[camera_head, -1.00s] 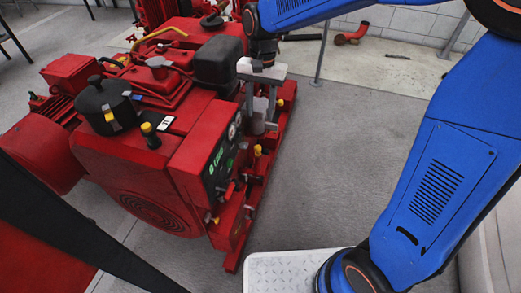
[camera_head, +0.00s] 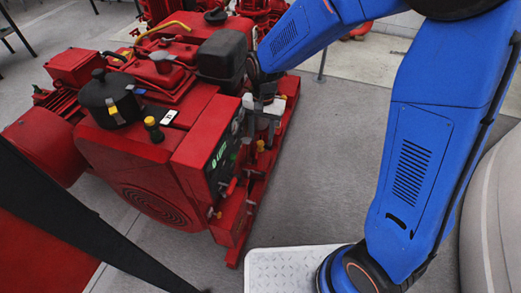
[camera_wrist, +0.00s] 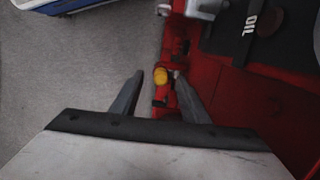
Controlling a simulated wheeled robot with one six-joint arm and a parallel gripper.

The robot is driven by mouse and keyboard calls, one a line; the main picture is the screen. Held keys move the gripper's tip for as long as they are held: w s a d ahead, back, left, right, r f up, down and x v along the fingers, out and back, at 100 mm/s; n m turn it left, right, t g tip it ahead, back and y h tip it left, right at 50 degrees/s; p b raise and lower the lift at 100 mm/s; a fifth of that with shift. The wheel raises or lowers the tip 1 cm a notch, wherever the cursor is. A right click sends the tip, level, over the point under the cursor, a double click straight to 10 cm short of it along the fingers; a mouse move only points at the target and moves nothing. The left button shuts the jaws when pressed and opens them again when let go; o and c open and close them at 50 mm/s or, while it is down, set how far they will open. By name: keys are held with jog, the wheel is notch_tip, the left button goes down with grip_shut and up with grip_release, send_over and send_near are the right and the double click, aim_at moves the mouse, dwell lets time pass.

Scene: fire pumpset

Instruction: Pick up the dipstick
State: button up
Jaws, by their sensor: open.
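A yellow-capped piece, which looks like the dipstick (camera_wrist: 160,76), stands low on the side of the red engine. Its yellow top also shows in the head view (camera_head: 260,145), just below my gripper (camera_head: 265,118). In the wrist view my gripper (camera_wrist: 157,80) is open and empty, one finger on each side of the yellow cap. The cap appears between the fingertips, but how far beyond them it lies I cannot tell. The dipstick's shaft is hidden.
The red pumpset (camera_head: 150,175) fills the left, with a control panel (camera_head: 222,160) and a black box (camera_head: 222,55) near my arm. An "OIL" label (camera_wrist: 250,25) shows in the wrist view. Grey floor (camera_head: 325,170) is clear on the right.

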aim_at(260, 142)
jog(key=shift+s+a+f, duration=0.1)
jog(key=shift+a+f, duration=0.05)
jog(key=shift+f, duration=1.65)
jog(key=c, duration=0.9)
jog(key=shift+o, duration=0.2)
notch_tip(260, 142, up, 18)
jog(key=s+d+r, duration=0.2)
jog(key=d, duration=0.5)
jog(key=shift+s+d, duration=0.3)
jog(key=shift+s, duration=0.05)
